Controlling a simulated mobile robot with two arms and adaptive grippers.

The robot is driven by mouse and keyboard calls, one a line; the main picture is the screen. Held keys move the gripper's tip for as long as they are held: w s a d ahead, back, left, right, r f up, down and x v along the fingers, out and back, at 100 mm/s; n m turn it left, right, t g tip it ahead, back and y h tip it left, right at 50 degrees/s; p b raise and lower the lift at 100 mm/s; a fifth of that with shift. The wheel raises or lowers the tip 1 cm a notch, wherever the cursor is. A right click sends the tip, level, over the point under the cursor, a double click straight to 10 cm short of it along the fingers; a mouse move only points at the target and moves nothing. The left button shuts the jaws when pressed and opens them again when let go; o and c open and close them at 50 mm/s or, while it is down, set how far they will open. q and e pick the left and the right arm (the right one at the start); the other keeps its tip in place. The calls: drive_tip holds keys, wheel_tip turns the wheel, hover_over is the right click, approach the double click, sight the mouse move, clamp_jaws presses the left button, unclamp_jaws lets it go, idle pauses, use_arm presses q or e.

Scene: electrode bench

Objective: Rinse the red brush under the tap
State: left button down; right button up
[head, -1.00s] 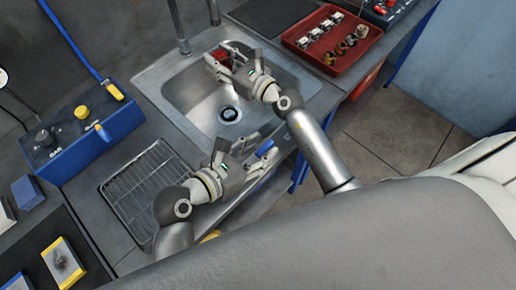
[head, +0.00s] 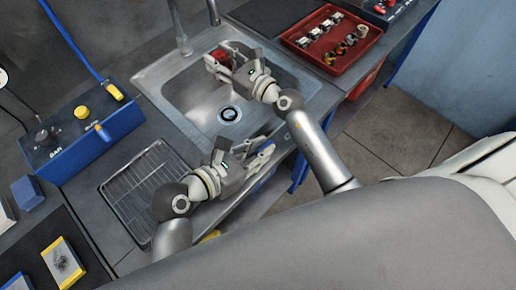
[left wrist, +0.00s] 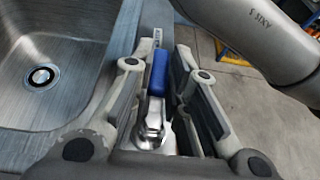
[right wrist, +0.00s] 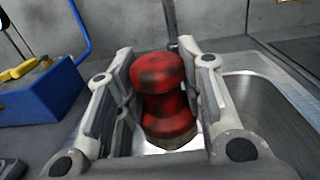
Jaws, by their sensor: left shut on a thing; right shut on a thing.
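The red brush (head: 220,56) is over the back part of the sink (head: 197,108). My right gripper (head: 214,62) is shut on it. The tap (head: 182,44) rises at the sink's back edge, close to the brush; I see no clear water stream. My left gripper (head: 267,152) is at the sink's front edge, shut on a blue-handled metal lever (left wrist: 158,75), which its fingers mostly cover in the head view.
A wire rack (head: 135,200) lies left of the sink, with a blue gas box (head: 90,135) behind it. A red tray (head: 318,58) with several small parts stands right of the sink. The drain (head: 229,114) area of the basin is clear.

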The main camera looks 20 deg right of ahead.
use_arm(q)
drive_tip(key=shift+s+m+g+h, duration=0.15)
drive_tip(key=shift+m+g+h, duration=0.05)
drive_tip(key=shift+m+g, duration=0.6)
drive_tip(key=shift+s+m+g+h, duration=0.15)
drive_tip(key=shift+m+g+h, duration=0.05)
drive_tip(key=shift+m+g, duration=0.6)
drive_tip(key=c, duration=1.4)
unclamp_jaws()
drive_tip(key=v, duration=1.2)
drive_tip(key=shift+w, duration=0.1)
